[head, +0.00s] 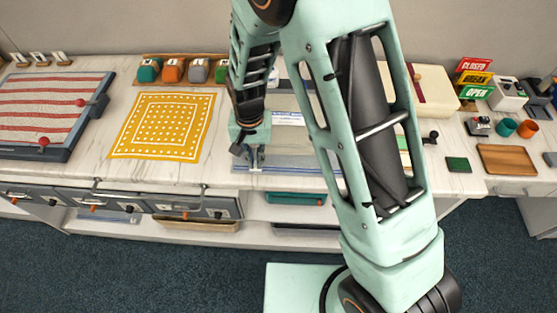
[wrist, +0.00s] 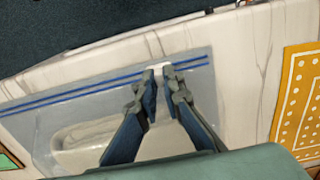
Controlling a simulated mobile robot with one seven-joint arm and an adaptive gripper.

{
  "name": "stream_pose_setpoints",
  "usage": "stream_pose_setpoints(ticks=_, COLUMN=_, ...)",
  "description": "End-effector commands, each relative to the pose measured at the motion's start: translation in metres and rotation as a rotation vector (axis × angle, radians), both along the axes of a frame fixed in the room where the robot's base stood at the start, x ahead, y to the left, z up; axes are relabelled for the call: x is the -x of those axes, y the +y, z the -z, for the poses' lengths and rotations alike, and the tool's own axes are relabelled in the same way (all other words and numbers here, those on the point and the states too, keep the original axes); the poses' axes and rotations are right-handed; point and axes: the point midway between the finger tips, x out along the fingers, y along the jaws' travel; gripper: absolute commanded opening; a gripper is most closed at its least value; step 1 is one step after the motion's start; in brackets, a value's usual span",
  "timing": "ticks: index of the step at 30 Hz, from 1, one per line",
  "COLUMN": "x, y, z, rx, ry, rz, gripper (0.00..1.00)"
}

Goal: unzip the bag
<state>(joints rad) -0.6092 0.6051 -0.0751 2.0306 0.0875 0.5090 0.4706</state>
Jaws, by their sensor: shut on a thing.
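The bag is a clear, greyish flat pouch (wrist: 100,100) lying on the counter, with a double blue zip line along its edge nearest the counter's front. It also shows in the head view (head: 285,182), partly hidden behind my arm. A small white zip slider (wrist: 160,66) sits on the blue line, toward its right end in the wrist view. My gripper (wrist: 160,71) is shut on the slider, with its fingertips close on either side. In the head view my gripper (head: 253,163) points down at the bag's front left. A pale rounded object (wrist: 85,140) shows through the bag.
A yellow patterned cloth (head: 165,125) lies to the left of the bag. Drawers (head: 195,205) are below the counter's front edge. To the right are a green pad (head: 458,164) and a wooden tray (head: 506,160).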

Motion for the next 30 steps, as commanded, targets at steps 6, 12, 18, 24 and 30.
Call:
stream_pose_setpoints(ticks=6, x=-0.001, y=0.02, z=0.0, rx=-0.001, ry=-0.002, rz=0.0, gripper=0.0)
stream_pose_setpoints(ticks=12, x=-0.001, y=0.023, z=-0.001, rx=-0.002, ry=-0.002, rz=0.0, gripper=0.0)
stream_pose_setpoints(ticks=18, x=-0.001, y=0.024, z=-0.001, rx=-0.002, ry=-0.002, rz=-0.001, gripper=0.0)
stream_pose_setpoints(ticks=24, x=-0.001, y=0.023, z=-0.001, rx=-0.002, ry=-0.002, rz=-0.001, gripper=0.26)
stream_pose_setpoints(ticks=30, x=0.0, y=0.022, z=0.0, rx=-0.001, ry=-0.001, rz=0.0, gripper=0.26)
